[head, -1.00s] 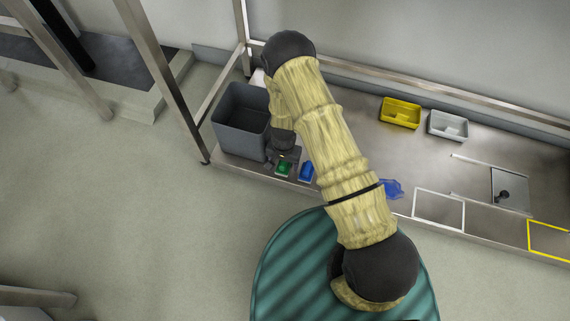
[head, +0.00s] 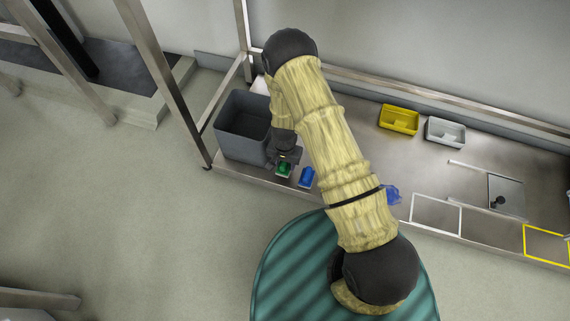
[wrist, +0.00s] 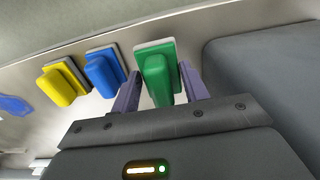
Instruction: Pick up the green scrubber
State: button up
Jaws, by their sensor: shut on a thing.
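The green scrubber (wrist: 158,78) has a green handle on a pale pad. In the wrist view it sits between the two fingers of my gripper (wrist: 160,90), which is shut on it. In the head view the green scrubber (head: 284,169) shows at my gripper (head: 285,160), near the table's front edge beside the grey bin. Whether its pad is touching the table or just above it, I cannot tell.
A blue scrubber (wrist: 104,70) and a yellow one (wrist: 62,82) stand in a row beside the green one. The large grey bin (head: 227,147) is close on the other side. A yellow tray (head: 398,121) and a grey tray (head: 445,132) lie farther back on the table.

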notch_tip(320, 180, up, 14)
jog(key=p, duration=0.7)
jog(key=shift+r, duration=0.15)
